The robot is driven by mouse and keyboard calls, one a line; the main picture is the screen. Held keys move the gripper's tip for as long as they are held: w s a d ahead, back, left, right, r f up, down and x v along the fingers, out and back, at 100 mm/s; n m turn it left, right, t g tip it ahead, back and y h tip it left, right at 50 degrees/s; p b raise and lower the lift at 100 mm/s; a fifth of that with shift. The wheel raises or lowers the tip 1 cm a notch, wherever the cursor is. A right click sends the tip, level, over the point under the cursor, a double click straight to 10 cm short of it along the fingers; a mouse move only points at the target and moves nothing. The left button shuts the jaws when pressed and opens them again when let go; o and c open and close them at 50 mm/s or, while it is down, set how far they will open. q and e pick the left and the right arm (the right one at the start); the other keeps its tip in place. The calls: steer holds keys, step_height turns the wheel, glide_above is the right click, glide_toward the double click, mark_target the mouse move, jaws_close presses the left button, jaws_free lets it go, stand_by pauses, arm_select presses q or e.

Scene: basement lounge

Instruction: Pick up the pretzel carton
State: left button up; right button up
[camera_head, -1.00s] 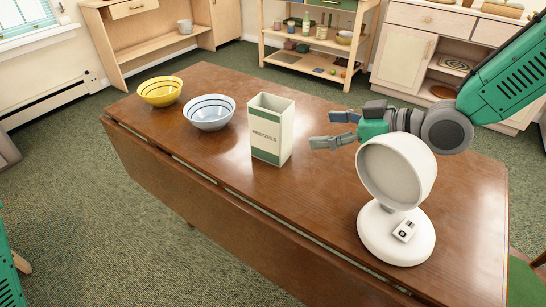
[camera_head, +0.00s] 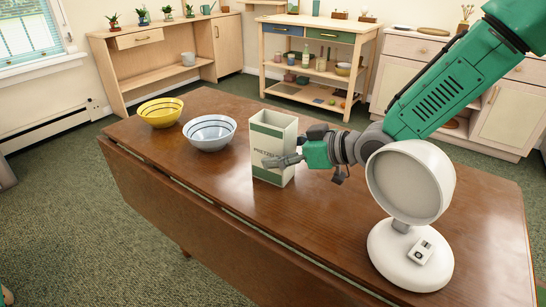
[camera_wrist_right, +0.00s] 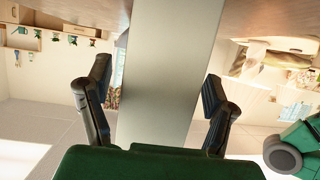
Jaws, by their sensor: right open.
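The pretzel carton (camera_head: 266,143), cream and green with an open top, stands upright on the brown table (camera_head: 345,215). My right gripper (camera_head: 294,147) reaches it from the right, with one finger across its lettered front and the other partly hidden behind it. In the right wrist view the carton (camera_wrist_right: 165,75) is a tall pale panel between the two fingers of my right gripper (camera_wrist_right: 160,97). The fingers are apart, with a gap showing on each side of the carton. My left gripper does not show.
A white round lamp-like object (camera_head: 410,185) on a disc base stands on the table in front of my right arm. A blue-white bowl (camera_head: 209,132) and a yellow bowl (camera_head: 160,112) stand left of the carton. The table's near left part is clear.

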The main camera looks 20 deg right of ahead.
steer(key=shift+x, duration=1.2)
steer(key=shift+d, duration=0.1)
steer(key=c, duration=1.2)
